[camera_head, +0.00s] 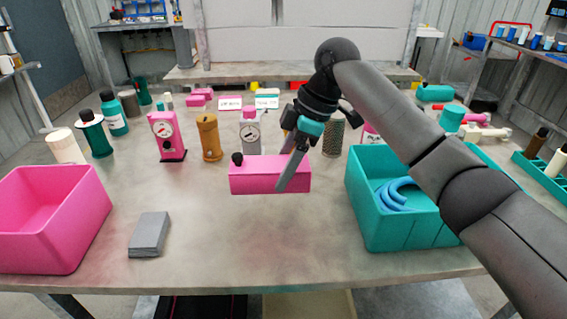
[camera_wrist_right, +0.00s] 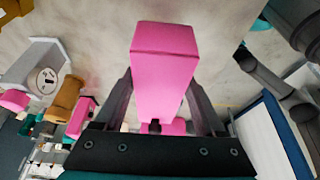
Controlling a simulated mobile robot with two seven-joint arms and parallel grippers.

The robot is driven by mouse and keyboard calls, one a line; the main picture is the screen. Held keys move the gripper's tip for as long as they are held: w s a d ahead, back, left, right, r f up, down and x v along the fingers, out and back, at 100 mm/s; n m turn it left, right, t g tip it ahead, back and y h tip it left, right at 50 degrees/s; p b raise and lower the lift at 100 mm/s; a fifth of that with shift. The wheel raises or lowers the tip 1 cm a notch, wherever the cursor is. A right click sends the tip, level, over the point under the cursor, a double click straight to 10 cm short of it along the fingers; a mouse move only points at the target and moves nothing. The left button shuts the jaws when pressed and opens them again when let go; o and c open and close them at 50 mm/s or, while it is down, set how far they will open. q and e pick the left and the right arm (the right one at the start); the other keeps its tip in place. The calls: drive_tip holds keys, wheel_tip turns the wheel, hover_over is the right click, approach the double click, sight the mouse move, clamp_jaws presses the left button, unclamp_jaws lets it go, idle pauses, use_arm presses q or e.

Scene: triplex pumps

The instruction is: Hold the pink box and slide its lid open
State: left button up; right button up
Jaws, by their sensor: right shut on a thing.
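The pink box (camera_head: 262,178) is a long block near the middle of the table in the head view. My right gripper (camera_head: 290,168) reaches down onto its right half and is shut on it, one finger across the front face. The other finger is hidden behind the box. In the right wrist view the pink box (camera_wrist_right: 163,75) stands out between both dark fingers, its end face towards the top. A small dark round knob (camera_head: 237,158) shows at the box's upper left; I cannot tell if it belongs to the box. No lid seam is clear. My left gripper is not in view.
A pink bin (camera_head: 88,225) stands at the left and a teal bin (camera_head: 392,228) with blue curved pieces (camera_head: 397,194) at the right. A grey block (camera_head: 149,234) lies front left. Gauges and bottles stand behind. The front middle of the table is clear.

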drive_tip(key=shift+f+b, duration=0.65)
drive_tip(key=shift+f, duration=3.95)
